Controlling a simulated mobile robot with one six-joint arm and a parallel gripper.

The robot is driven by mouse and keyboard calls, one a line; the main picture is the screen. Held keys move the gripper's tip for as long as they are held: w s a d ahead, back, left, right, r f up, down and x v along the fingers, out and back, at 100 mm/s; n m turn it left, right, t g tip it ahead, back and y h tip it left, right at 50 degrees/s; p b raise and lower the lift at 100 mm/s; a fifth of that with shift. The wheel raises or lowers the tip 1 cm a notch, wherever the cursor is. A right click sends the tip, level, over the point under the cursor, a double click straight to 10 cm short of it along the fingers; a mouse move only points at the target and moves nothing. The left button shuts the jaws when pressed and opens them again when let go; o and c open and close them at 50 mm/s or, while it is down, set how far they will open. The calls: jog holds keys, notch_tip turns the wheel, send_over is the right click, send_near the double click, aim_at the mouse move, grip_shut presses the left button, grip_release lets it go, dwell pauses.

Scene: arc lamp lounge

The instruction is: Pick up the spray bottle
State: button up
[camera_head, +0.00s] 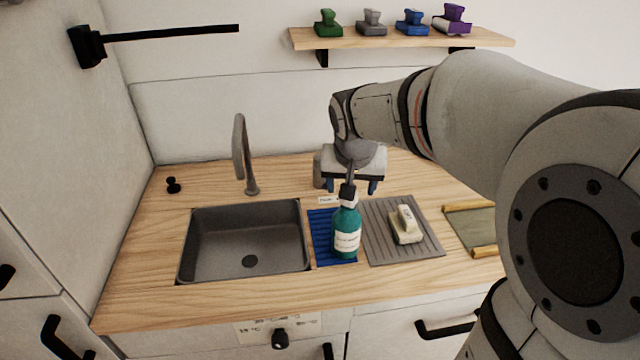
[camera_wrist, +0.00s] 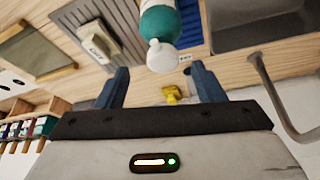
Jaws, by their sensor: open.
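The spray bottle (camera_head: 347,235) is teal with a white label and stands upright on the blue ribbed mat (camera_head: 321,240) right of the sink. In the wrist view the teal bottle (camera_wrist: 160,22) shows at the top centre, with a pale rounded piece at its near end. My gripper (camera_head: 351,187) is open and empty, behind the bottle's top in the head view. In the wrist view its two blue fingers (camera_wrist: 160,72) are spread, with the bottle just beyond their tips. No contact shows.
A cream brush-like object (camera_head: 405,225) lies on the grey ribbed mat (camera_head: 425,250) to the right. The sink (camera_head: 205,240) and tall tap (camera_head: 240,150) are left. A wooden shelf (camera_head: 400,42) hangs above. A rolled-edge tray (camera_head: 475,228) lies far right.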

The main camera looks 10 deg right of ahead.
aim_at(347, 222)
jog(key=x, duration=0.5)
jog(key=p+x, duration=0.1)
jog(key=x, duration=0.1)
jog(key=shift+w+a, duration=0.1)
jog(key=shift+w, duration=0.3)
jog(key=shift+c, duration=0.4)
grip_shut()
